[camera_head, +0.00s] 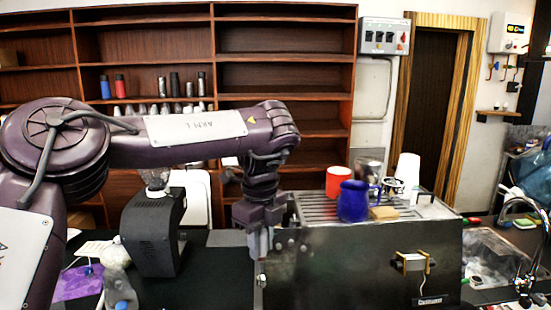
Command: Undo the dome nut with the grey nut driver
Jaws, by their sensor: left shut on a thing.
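My left gripper (259,242) points down at the left end of the brewer (370,274), a dark steel machine with a grated top. It is shut on a slim grey tool, which looks like the grey nut driver (261,273). The tool hangs upright beside the brewer's left side. Its lower end is small, and I cannot tell whether it touches anything. I cannot make out the dome nut. My right gripper does not show.
A red cup (338,180), a blue pitcher (353,202) and white cups (408,168) stand on the brewer. A black grinder (152,232) stands to the left on the dark counter. A clear bottle (118,283) is at front left. Shelves (180,50) are behind.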

